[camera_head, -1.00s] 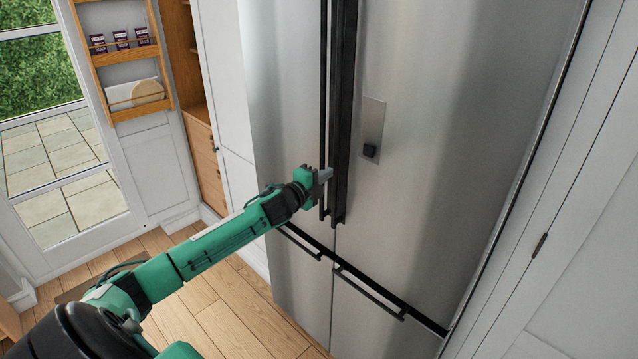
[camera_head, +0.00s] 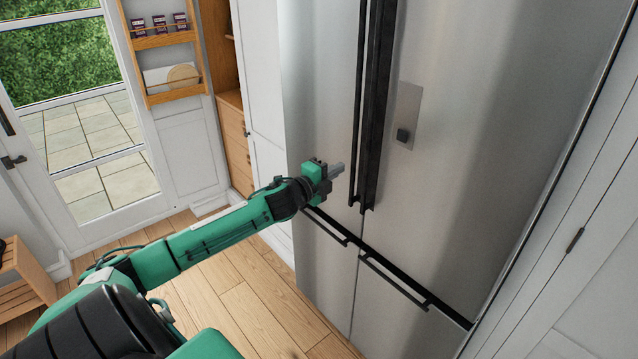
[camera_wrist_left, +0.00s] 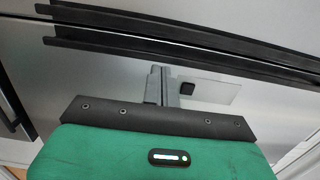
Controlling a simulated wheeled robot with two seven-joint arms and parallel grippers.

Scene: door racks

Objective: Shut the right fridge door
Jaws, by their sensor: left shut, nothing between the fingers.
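The right fridge door (camera_head: 480,130) is a tall stainless steel panel with a black vertical handle (camera_head: 378,120) and a small dispenser plate (camera_head: 408,115). It looks flush with the left fridge door (camera_head: 320,90), with no clear gap between them. My left gripper (camera_head: 338,169) is shut and empty, in front of the left door, left of the handles and apart from them in the head view. My right gripper is not in view.
Two lower drawers with black bar handles (camera_head: 395,280) sit below the doors. A white cabinet (camera_head: 590,250) stands at the right. Wood floor (camera_head: 240,305) is clear.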

